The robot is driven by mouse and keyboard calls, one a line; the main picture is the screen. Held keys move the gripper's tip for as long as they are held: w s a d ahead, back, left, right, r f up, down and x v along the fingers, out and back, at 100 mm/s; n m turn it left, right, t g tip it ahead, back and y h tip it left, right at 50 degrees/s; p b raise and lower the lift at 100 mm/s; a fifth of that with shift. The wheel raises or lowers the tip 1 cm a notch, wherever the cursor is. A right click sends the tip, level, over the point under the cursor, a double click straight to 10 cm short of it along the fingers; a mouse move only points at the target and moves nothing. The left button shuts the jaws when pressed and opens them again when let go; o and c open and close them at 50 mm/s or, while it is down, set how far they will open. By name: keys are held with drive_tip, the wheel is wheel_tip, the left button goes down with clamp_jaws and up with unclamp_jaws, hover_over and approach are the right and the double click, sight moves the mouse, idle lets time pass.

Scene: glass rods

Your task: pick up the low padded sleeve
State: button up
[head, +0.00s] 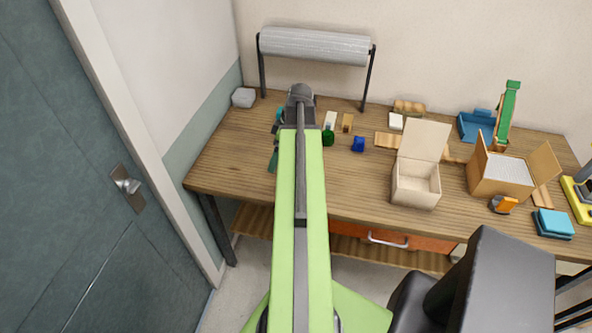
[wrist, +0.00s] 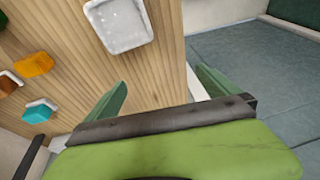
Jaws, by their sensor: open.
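What appears to be the low padded sleeve is a small pale grey, rounded block (head: 243,97) at the far left corner of the table. It also shows at the top of the wrist view, as a pale block with a raised rim (wrist: 118,25). My gripper (wrist: 160,77) has its two green fingers spread with nothing between them. In the head view my arm hides most of the gripper (head: 276,136), which is right of and nearer than the block, apart from it.
Green (head: 328,138) and blue (head: 358,144) small items sit just right of my arm. A roll stand (head: 314,46) stands at the back. An open cream box (head: 416,183) and a carton (head: 500,172) stand farther right. Bare wood surrounds the pale block.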

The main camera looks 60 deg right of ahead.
drive_tip(key=s+d+r+t+p, duration=0.15)
drive_tip(key=s+d+r, duration=0.25)
drive_tip(key=s+d, duration=0.55)
drive_tip(key=shift+n, duration=0.4)
drive_tip(key=b+x, duration=0.3)
drive_tip(key=x, duration=0.1)
drive_tip(key=s+b+x, duration=0.1)
drive_tip(key=b+x, duration=0.7)
drive_tip(key=shift+s+a+f, duration=0.35)
drive_tip(key=shift+s+a, duration=0.05)
drive_tip(key=shift+w+f, duration=0.15)
drive_tip(key=shift+f, duration=0.05)
drive_tip(key=shift+a+r, duration=0.1)
drive_tip(key=shift+r, duration=0.05)
drive_tip(key=b+x, duration=0.5)
drive_tip(key=c, duration=1.1)
